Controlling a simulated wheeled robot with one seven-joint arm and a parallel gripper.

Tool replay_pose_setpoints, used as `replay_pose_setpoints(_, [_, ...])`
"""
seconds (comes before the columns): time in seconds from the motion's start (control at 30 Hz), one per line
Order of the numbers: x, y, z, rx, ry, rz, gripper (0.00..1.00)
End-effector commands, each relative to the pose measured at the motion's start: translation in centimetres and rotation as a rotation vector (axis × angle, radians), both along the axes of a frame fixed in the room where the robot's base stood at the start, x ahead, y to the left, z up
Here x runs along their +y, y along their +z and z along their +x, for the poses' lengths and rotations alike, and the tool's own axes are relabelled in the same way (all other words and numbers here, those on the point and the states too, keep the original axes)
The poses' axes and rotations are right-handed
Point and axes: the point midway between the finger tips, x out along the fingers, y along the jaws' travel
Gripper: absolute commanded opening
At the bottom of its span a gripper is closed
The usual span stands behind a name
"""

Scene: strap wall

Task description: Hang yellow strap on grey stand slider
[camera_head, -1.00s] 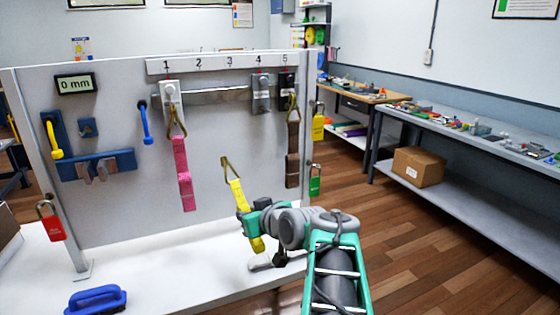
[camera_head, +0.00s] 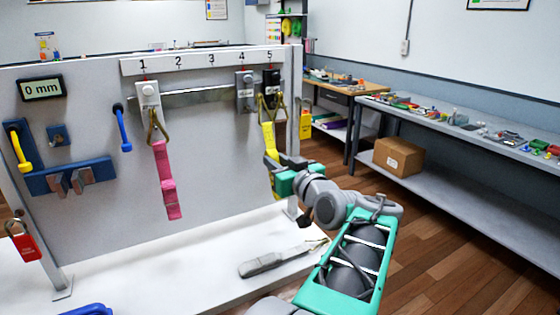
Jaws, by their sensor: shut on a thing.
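The yellow strap (camera_head: 268,136) hangs upright with its brass ring (camera_head: 262,109) at the top. My gripper (camera_head: 271,162) is shut on the strap's lower part. The grey slider (camera_head: 245,92) is on the rail under number 4, just left of and above the ring. The ring overlaps the lower end of the black slider (camera_head: 271,88) under number 5 in this view. I cannot tell whether it touches either slider. The dark brown strap on the black slider is mostly hidden behind the yellow strap and my gripper.
The pink strap (camera_head: 166,180) hangs from the white slider (camera_head: 148,95) under number 1. The rail between sliders 1 and 4 is clear. A grey elongated item (camera_head: 262,266) lies on the white tabletop. A red padlock (camera_head: 24,243) hangs at left; a yellow tag (camera_head: 305,123) hangs at the right edge.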

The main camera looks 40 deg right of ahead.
Motion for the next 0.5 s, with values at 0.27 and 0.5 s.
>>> replay_pose_setpoints(0.27, [-0.5,0.0,1.9,0.000,0.001,0.002,0.00])
replay_pose_setpoints(0.5, [-1.0,-0.1,3.5,0.001,0.001,0.001,0.00])
